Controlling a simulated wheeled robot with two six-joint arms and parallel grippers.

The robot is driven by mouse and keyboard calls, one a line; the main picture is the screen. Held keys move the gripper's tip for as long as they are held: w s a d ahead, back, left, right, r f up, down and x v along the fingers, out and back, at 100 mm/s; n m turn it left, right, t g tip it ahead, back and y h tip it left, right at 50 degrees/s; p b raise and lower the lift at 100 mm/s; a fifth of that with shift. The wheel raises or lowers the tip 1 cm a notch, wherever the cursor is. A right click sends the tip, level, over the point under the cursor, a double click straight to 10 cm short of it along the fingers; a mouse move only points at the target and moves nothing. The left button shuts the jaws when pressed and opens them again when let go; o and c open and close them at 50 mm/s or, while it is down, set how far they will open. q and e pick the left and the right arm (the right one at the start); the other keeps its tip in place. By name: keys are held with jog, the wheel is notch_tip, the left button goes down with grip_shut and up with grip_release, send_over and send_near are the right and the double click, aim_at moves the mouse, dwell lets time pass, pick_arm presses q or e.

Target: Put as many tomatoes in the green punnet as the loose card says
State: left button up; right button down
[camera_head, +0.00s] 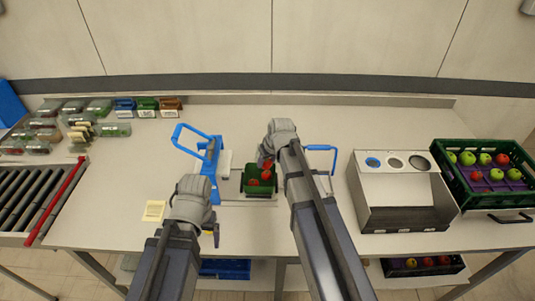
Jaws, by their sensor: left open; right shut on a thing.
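The green punnet (246,186) stands near the middle of the table, with red tomatoes (253,182) showing inside; my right gripper and arm hide part of it, so I cannot count them. My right gripper (266,164) is over the punnet's back edge, shut on a red tomato (267,165). My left gripper (212,230) is open and empty, in front and left of the punnet. The loose card (154,210) is small and pale yellow and lies flat left of my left gripper; its writing is too small to read.
A green crate (488,203) of red and green round produce stands at the far right. A metal box with round holes (403,215) is beside it. A blue-handled device (210,150) flanks the punnet. Filled packs (110,130) and a roller conveyor (35,200) are left.

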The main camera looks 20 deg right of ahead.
jog(key=shift+d, duration=0.1)
jog(key=shift+f, duration=0.1)
notch_tip(320, 180, down, 8)
jog(key=b, duration=0.8)
jog(key=shift+f+b, duration=0.2)
jog(key=shift+b, duration=0.2)
jog(key=shift+c, duration=1)
grip_release()
jog(key=shift+r, duration=0.2)
notch_tip(320, 180, up, 7)
jog(key=p, duration=0.7)
jog(key=shift+f, duration=0.1)
jog(key=shift+f, duration=0.2)
